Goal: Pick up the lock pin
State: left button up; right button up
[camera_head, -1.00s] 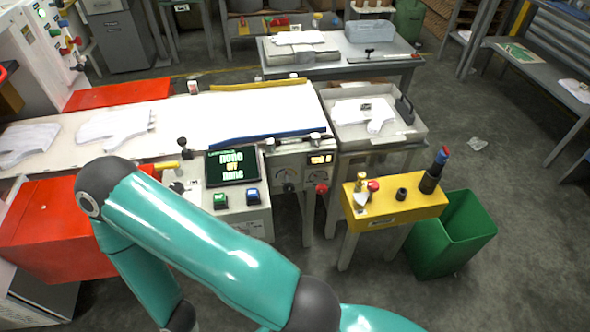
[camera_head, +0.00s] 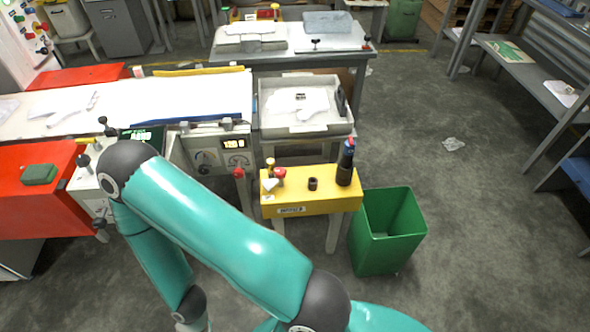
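A yellow stand (camera_head: 310,203) is right of centre in the head view. On it are a small item with a red knob (camera_head: 279,172), a yellow-topped peg (camera_head: 270,164), a short dark cylinder (camera_head: 312,184) and a tall dark cylinder with a blue and red top (camera_head: 346,163). I cannot tell for sure which is the lock pin; the red-knobbed item may be it. One of my teal arms crosses the lower left, bent at the elbow, apart from the stand in the picture. Neither gripper shows.
A green bin (camera_head: 388,240) stands right of the yellow stand. A machine with a dark screen (camera_head: 142,135) and red-knobbed panel is to the left. A grey tray (camera_head: 304,130) with white sheets is behind. The floor on the right is mostly clear, with a scrap (camera_head: 453,144).

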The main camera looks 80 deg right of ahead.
aim_at(270, 161)
jog(key=z, duration=0.5)
jog(key=k, duration=0.15)
jog(key=u, duration=1.05)
jog(key=i, duration=0.1)
jog(key=z, duration=2.75)
jog(key=i, duration=0.85)
jog(key=u, duration=0.2)
